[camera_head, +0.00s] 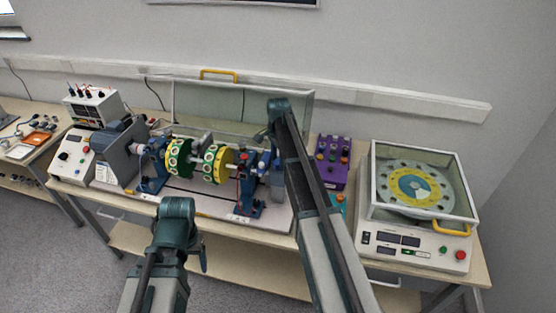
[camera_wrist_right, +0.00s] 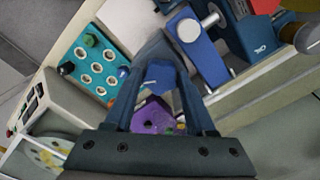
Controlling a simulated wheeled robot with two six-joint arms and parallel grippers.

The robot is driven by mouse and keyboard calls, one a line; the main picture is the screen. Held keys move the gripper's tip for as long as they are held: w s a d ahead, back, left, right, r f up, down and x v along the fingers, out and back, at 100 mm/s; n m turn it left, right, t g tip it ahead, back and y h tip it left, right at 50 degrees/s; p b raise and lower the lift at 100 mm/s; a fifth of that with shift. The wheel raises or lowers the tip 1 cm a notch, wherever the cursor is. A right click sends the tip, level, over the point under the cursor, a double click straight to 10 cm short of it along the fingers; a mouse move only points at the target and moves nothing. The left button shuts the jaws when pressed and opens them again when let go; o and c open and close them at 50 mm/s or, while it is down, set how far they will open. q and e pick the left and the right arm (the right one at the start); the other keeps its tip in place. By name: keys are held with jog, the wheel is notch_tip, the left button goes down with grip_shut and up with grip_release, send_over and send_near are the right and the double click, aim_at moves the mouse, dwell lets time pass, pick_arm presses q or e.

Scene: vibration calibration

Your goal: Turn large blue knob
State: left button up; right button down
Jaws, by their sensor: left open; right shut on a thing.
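The large blue knob (camera_wrist_right: 159,75) shows in the right wrist view between the fingers of my right gripper (camera_wrist_right: 160,65), which is shut on it. In the head view my right gripper (camera_head: 277,180) hangs by the right end of the rotor rig, partly hidden by my own arm, and I cannot make out the knob clearly there. My left gripper (camera_head: 203,262) is only partly seen below the table's front edge, apart from everything and holding nothing visible; it is open.
The rotor rig (camera_head: 200,160) with green and yellow discs stands on the table. A purple box (camera_head: 333,160) with coloured knobs and a teal panel (camera_wrist_right: 88,65) are close to the right gripper. A covered disc machine (camera_head: 418,190) stands at the right.

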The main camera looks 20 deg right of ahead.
aim_at(278, 162)
dwell(0.3)
jog(key=shift+c, duration=1.1)
grip_release()
notch_tip(278, 162, up, 14)
jog(key=p, duration=1.3)
jog(key=shift+p, duration=0.4)
jog(key=shift+f, duration=0.15)
